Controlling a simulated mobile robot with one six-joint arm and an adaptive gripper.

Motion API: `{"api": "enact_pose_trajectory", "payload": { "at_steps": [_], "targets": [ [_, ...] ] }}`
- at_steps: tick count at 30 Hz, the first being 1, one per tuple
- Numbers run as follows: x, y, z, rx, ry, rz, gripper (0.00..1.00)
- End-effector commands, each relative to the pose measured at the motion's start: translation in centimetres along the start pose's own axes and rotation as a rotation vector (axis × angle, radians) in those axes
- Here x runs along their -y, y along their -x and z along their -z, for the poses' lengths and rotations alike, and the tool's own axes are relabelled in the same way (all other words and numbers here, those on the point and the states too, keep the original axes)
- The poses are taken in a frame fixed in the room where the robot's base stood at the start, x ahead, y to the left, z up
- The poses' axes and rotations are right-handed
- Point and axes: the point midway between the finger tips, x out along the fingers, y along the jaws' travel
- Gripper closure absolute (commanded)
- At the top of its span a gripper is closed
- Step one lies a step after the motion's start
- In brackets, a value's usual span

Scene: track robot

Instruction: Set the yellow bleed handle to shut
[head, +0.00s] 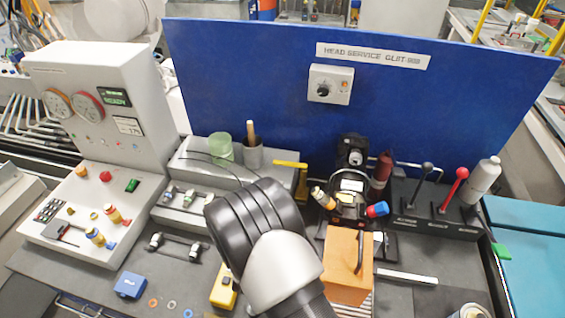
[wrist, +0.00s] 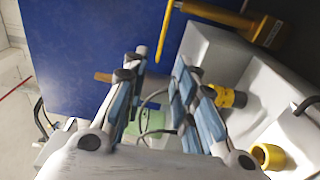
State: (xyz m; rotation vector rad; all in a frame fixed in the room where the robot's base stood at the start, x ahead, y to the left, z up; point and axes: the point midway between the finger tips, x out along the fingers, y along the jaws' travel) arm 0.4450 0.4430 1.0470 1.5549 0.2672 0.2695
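The yellow bleed handle (head: 290,165) shows in the head view as a short yellow bar at the right end of the grey bench unit, just before the blue board. In the wrist view a yellow bar (wrist: 213,15), which looks like this handle, crosses the top right. A thin yellow rod (wrist: 163,32) hangs beside its left end. My gripper (wrist: 158,72) has its two fingers apart with nothing held between them. The yellow bar lies beyond the fingertips, not touching them. In the head view my wrist hides the gripper.
A green cup (head: 220,148) and a grey cup with a wooden handle (head: 252,155) stand on the grey unit. An orange block (head: 345,262), a black device (head: 352,155) and a red-knobbed lever (head: 455,185) are to the right. The blue board (head: 250,75) closes the back.

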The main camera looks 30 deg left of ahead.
Motion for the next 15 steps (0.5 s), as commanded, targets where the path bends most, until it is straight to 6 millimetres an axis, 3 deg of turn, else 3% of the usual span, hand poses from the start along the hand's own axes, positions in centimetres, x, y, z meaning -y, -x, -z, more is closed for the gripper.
{"api": "enact_pose_trajectory", "payload": {
  "at_steps": [9,15],
  "targets": [
    [0.1,-7.2,-0.2,0.003,-0.002,-0.002,0.74],
    [0.1,-10.5,-0.1,0.001,-0.001,-0.001,0.74]
  ]
}}
